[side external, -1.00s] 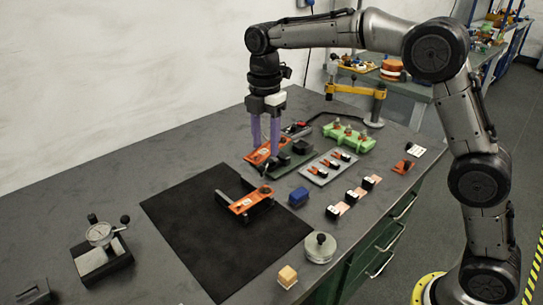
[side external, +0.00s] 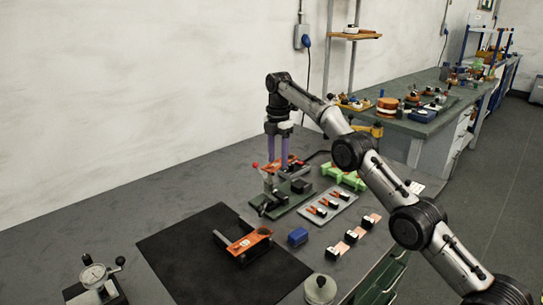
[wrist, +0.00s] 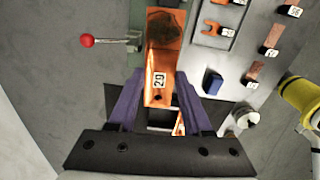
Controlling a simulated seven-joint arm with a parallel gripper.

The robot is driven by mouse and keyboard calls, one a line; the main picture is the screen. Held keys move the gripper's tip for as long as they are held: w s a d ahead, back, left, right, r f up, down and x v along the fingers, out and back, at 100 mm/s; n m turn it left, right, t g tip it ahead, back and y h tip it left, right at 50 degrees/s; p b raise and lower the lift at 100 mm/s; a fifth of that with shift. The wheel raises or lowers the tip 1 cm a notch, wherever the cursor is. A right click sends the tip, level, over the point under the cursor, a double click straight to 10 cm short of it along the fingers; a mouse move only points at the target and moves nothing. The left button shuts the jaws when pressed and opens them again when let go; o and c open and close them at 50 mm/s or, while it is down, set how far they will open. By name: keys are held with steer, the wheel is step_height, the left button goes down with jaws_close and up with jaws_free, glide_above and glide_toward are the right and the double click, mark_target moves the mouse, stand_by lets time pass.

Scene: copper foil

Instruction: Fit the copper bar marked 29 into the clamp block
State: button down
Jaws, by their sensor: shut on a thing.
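The copper bar marked 29 (wrist: 158,82) is between the purple fingers of my gripper (wrist: 158,95), which is shut on it. The bar has a white label and a dark patch at its far end. In the side view, my gripper (side external: 278,160) holds the orange-copper bar (side external: 291,169) above a green-based fixture (side external: 288,198). The fixture carries black blocks and a small clamp with a red-knobbed lever, also in the wrist view (wrist: 87,41). I cannot tell which part is the clamp block. The bar appears above it, not seated.
A black mat (side external: 200,262) bears a dark frame with an orange plate (side external: 248,242). A blue block (side external: 298,236), a grey tray of small copper pieces (side external: 340,203), a green holder (side external: 343,178) and a dial gauge (side external: 93,274) stand around. The mat's left part is clear.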

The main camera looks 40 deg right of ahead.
mark_target(289, 159)
steer(key=shift+w+d+f, duration=0.1)
steer(key=shift+d+f, duration=0.75)
steer(key=shift+d, duration=0.25)
steer(key=shift+s+d+f+m, duration=0.2)
steer(key=shift+d+f+m, duration=0.2)
steer(key=shift+d+f, duration=0.85)
steer(key=shift+a+f, duration=0.1)
steer(key=shift+f, duration=2.4)
steer(key=shift+f, duration=1.15)
steer(key=c, duration=0.7)
jaws_free()
steer(key=shift+o, duration=0.2)
steer(key=shift+r, duration=0.1)
steer(key=shift+r, duration=1.4)
